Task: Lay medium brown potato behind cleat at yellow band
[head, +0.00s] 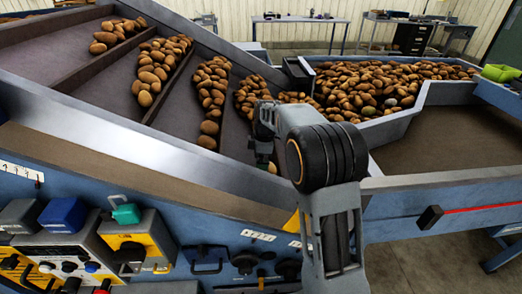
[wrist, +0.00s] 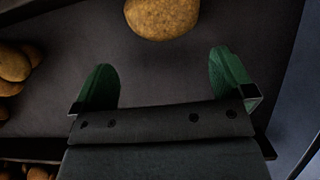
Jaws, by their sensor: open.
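A brown potato (wrist: 162,16) lies alone on the dark belt, cut by the top edge of the wrist view. My gripper (wrist: 163,75) is open and empty, with its green fingers apart. The potato is just beyond the fingertips, roughly centred between them and not touching. In the head view my gripper (head: 264,152) hangs low over the belt's lower right part, mostly hidden by my arm. Raised cleats (head: 82,68) cross the sloping belt (head: 180,105). A small yellow patch (head: 291,222) shows beside my arm; I cannot tell whether it is the yellow band.
Several potatoes lie in rows along the cleats (head: 208,95). A large heap (head: 385,82) fills the bin at the right. The metal side rail (head: 110,140) edges the belt. A control panel (head: 75,250) is at the lower left. The brown surface (head: 440,140) at right is bare.

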